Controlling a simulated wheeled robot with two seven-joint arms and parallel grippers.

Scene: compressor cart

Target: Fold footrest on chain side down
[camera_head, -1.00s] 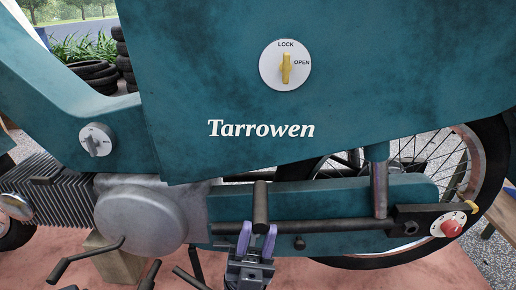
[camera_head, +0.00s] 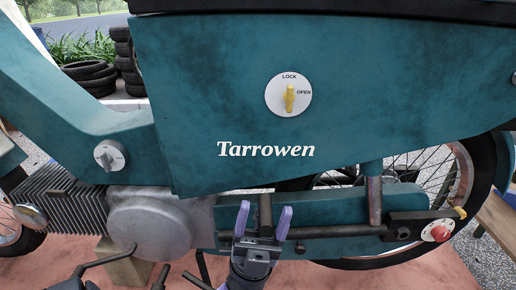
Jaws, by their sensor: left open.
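The footrest on the chain side looks like a short dark bar (camera_head: 265,208) standing upright in front of the teal chain cover (camera_head: 335,207). My left gripper (camera_head: 263,220) comes up from the bottom of the view, with its two purple fingers spread apart. One finger is left of the bar and the other right of it in the picture. A gap shows on each side, so the fingers do not appear to grip it. The gripper body hides the bar's lower end. My right gripper is not in view.
A dark horizontal bar (camera_head: 335,232) runs right to a red knob (camera_head: 439,232). The teal body panel (camera_head: 370,90) bears a yellow lock lever (camera_head: 290,97). A round grey engine cover (camera_head: 150,228) and a dark pedal lever (camera_head: 100,260) lie to the left.

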